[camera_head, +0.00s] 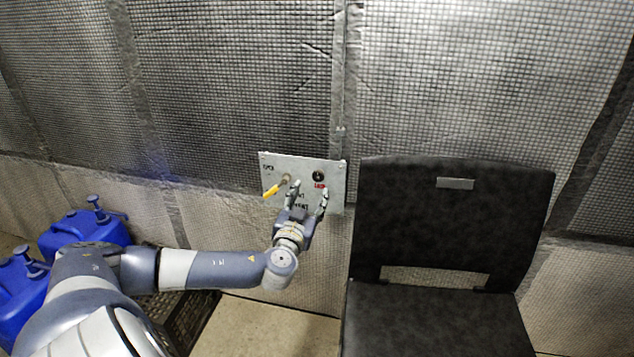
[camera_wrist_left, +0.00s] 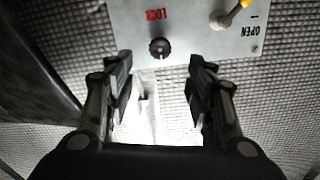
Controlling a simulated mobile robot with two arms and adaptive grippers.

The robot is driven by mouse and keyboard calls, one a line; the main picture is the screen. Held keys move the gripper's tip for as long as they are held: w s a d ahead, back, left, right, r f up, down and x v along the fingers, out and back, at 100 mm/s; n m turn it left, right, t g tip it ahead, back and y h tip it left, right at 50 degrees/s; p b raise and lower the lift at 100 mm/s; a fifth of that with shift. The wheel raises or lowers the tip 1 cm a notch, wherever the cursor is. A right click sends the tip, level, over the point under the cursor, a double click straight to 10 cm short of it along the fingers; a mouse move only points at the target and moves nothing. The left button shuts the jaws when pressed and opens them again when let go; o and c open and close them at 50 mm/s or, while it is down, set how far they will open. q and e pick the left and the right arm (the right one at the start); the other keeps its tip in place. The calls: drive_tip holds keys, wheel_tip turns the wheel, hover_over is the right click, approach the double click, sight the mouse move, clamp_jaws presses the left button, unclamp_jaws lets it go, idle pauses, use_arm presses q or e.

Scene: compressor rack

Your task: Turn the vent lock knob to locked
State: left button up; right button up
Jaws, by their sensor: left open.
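The vent lock knob (camera_head: 319,176) is a small round black knob on the right part of a grey metal panel (camera_head: 335,168) on the wall. In the left wrist view the knob (camera_wrist_left: 159,47) sits under red LOCK lettering, with a pale mark at its lower edge. My left gripper (camera_head: 307,190) is open in front of the panel. In the left wrist view its two fingers (camera_wrist_left: 160,75) are spread wide, with the knob beyond the tips, between them and not touched. My right gripper is not in view.
A lever with a yellow handle (camera_head: 271,191) is on the panel's left part, near OPEN lettering. A black chair (camera_head: 450,220) stands close on the right. Blue canisters (camera_head: 85,230) and a dark crate (camera_head: 190,312) are at lower left.

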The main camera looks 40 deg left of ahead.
sight(318, 177)
use_arm(q)
drive_tip(key=x, duration=0.9)
drive_tip(key=shift+w+f+b, duration=0.1)
drive_tip(key=shift+w+b, duration=0.05)
drive_tip(key=shift+b, duration=0.2)
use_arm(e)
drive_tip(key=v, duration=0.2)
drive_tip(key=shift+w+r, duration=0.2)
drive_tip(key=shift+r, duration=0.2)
use_arm(q)
drive_tip(key=c, duration=1.1)
